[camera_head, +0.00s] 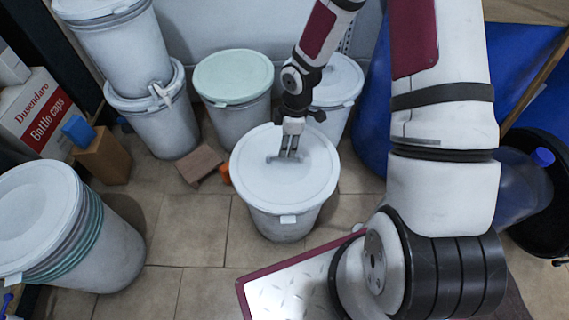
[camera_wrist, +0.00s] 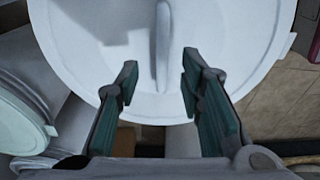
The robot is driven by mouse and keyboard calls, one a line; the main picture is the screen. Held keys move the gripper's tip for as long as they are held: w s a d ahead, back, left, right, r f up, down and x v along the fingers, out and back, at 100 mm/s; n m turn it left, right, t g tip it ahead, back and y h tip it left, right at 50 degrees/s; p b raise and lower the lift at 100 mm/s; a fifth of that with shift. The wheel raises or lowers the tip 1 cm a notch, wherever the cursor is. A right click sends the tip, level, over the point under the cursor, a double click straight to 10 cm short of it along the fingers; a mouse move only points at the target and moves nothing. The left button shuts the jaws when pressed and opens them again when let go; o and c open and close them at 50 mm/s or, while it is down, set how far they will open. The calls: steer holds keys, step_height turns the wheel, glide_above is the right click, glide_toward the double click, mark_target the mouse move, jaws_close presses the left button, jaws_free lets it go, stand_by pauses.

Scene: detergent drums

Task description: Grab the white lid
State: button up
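A white lid (camera_head: 285,170) with a raised bar handle sits on a white drum (camera_head: 280,222) in the middle of the head view. In the wrist view the lid (camera_wrist: 240,40) fills the upper part, and its handle (camera_wrist: 163,45) runs away from me between the lines of the fingers. My gripper (camera_head: 287,155) points down over the lid's centre. In the wrist view its fingers (camera_wrist: 160,72) are open, one on each side of the handle's near end, with gaps showing. Whether the fingertips touch the lid, I cannot tell.
Behind stand a drum with a pale green lid (camera_head: 234,75) and another white-lidded drum (camera_head: 338,80). Stacked drums (camera_head: 125,50) are at the back left. A drum with several stacked lids (camera_head: 40,215) is at the front left. A brown block (camera_head: 199,163) lies on the tiled floor.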

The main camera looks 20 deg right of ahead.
mark_target(285, 163)
steer(key=shift+a+f+b, duration=0.2)
steer(key=shift+f+b, duration=0.6)
steer(key=shift+f, duration=0.55)
steer(key=shift+a+f+b, duration=0.15)
steer(key=shift+f+b, duration=0.65)
steer(key=shift+f, duration=0.55)
steer(key=shift+r, duration=0.1)
jaws_close()
